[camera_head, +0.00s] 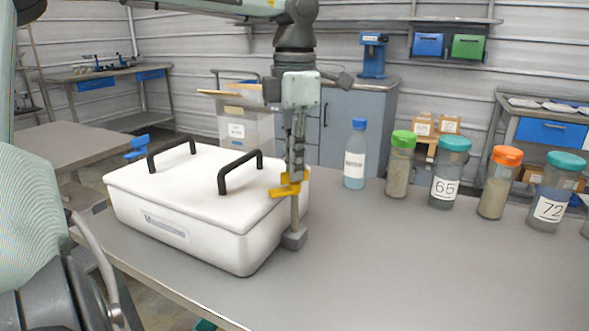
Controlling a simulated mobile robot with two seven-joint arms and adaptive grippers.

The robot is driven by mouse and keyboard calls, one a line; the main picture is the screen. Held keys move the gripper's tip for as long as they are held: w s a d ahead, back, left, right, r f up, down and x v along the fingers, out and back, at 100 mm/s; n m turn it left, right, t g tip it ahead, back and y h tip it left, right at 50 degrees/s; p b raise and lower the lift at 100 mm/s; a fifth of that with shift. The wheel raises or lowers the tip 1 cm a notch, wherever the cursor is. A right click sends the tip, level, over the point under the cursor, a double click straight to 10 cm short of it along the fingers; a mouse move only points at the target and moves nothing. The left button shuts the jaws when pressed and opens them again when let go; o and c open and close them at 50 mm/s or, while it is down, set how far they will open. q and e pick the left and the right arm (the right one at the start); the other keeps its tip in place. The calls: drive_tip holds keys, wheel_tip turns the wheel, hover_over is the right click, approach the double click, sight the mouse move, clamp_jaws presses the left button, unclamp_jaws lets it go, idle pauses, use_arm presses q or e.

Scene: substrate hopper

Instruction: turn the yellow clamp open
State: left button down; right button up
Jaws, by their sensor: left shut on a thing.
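The yellow clamp (278,191) sits at the right side of the white hopper box, near the top edge of its lid. My left gripper (291,176) comes down from above and is shut on the yellow clamp, covering part of it. A grey post with a block foot (295,238) stands below the clamp at the box's right corner. The white hopper (180,227) has a closed lid with two black handles (240,170). A blue clamp (138,147) sticks out at the box's far left side. My right gripper is not in view.
The hopper stands on a grey table (400,270) that is clear at the front right. A blue-capped bottle (355,160) and several lidded jars (398,165) stand in a row behind. Cabinets and shelves line the back wall.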

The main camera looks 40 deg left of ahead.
use_arm(q)
drive_tip(key=n+b, duration=0.1)
drive_tip(key=n, duration=0.2)
drive_tip(key=shift+n, duration=0.4)
drive_tip(key=shift+n+b, duration=0.85)
drive_tip(key=shift+n, duration=1.55)
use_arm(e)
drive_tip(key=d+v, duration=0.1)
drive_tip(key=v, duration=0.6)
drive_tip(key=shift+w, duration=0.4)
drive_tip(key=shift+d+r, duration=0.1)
use_arm(q)
drive_tip(key=c, duration=1.7)
unclamp_jaws()
drive_tip(key=shift+r, duration=0.15)
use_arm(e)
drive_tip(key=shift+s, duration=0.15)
use_arm(q)
wheel_tip(320, 180, up, 12)
drive_tip(key=shift+f, duration=0.1)
